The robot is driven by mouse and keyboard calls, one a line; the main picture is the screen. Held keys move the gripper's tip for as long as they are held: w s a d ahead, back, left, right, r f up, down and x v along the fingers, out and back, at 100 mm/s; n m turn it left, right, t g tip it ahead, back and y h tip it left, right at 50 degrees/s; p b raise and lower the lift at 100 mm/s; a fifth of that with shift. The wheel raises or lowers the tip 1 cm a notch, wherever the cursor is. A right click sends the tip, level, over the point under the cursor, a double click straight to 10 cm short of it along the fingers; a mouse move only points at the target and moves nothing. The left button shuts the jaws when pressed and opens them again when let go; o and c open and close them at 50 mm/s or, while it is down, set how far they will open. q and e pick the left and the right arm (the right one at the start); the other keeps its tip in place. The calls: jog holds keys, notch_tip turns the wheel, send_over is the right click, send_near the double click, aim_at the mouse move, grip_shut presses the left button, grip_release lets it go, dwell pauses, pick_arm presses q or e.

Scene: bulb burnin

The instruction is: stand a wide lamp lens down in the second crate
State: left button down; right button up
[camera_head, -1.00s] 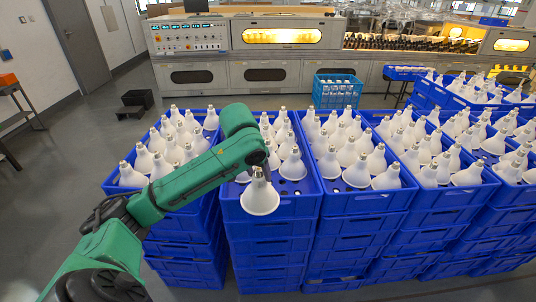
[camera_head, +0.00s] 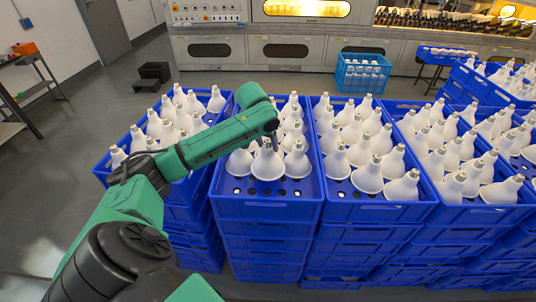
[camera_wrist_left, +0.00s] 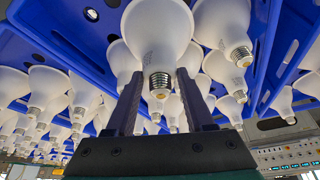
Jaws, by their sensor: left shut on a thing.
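A wide white lamp (camera_head: 267,167) is lens down, cap up, in the front part of the second crate (camera_head: 265,208) from the left. My left gripper (camera_head: 270,141) is above it, shut on its cap end. In the left wrist view the two dark fingers (camera_wrist_left: 159,92) stand on both sides of the cap of this lamp (camera_wrist_left: 158,38). I cannot tell whether its rim touches the crate floor. Other lamps (camera_head: 297,162) stand close beside and behind it. My right gripper is not in view.
The first crate (camera_head: 212,110) to the left and the third crate (camera_head: 345,206) to the right hold several lamps each. Empty holes show along the second crate's front. A light blue crate (camera_head: 362,85) stands on the floor behind, before a long lit machine (camera_head: 290,50).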

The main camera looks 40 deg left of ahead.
aim_at(268, 155)
pick_arm(q)
notch_tip(268, 155, down, 4)
jog(key=shift+s+d+f, duration=0.1)
jog(key=shift+f, duration=0.25)
jog(key=shift+c, duration=1.4)
grip_release()
jog(key=shift+f, duration=0.1)
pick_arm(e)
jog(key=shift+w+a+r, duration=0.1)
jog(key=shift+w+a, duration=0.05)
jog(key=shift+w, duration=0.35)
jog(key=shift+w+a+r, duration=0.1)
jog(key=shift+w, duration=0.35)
pick_arm(q)
jog(key=v, duration=1.2)
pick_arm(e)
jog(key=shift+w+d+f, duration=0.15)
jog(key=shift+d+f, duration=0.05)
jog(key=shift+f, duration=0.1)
